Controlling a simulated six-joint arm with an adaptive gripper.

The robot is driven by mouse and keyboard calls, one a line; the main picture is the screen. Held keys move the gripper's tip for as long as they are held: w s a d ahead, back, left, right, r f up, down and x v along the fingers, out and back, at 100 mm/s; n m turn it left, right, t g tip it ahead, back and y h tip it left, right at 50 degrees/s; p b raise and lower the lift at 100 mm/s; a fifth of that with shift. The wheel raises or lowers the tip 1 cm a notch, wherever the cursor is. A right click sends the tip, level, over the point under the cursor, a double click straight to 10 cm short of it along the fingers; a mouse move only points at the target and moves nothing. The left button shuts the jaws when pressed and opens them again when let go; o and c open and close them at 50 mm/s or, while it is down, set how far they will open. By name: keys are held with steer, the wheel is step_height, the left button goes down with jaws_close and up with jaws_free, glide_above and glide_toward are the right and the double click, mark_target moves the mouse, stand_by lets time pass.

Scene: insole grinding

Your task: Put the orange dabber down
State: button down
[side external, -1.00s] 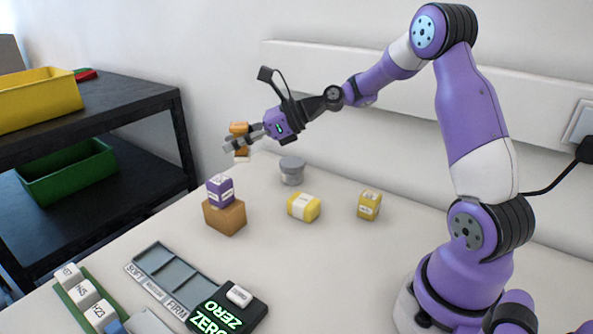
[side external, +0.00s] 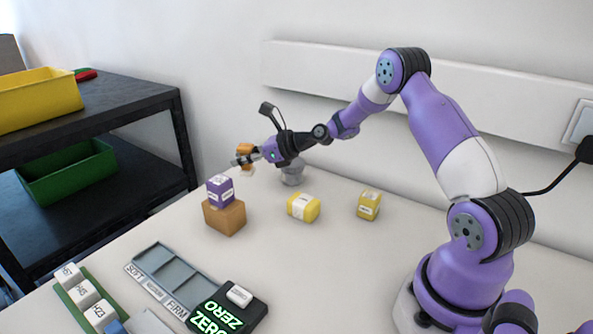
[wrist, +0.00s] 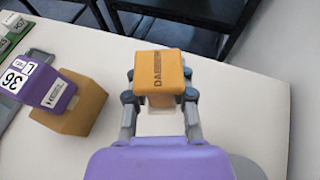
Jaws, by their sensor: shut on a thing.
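In the side view the dabber (side external: 246,153) is partly hidden by the fingers of my gripper (side external: 245,157). It is near the far left edge of the table, behind the purple block. I cannot tell from these views whether its underside touches the table.
A purple block (side external: 220,190) sits on a brown block (side external: 225,217). Two yellow blocks (side external: 303,207) (side external: 369,204) lie to the right. A grey sorting tray (side external: 175,270) is in front. Bare table (side external: 330,260) lies between.

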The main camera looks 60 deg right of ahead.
mark_target(247, 175)
steer(key=shift+f, duration=2.5)
steer(key=c, duration=0.7)
jaws_free()
steer(key=shift+f, duration=0.15)
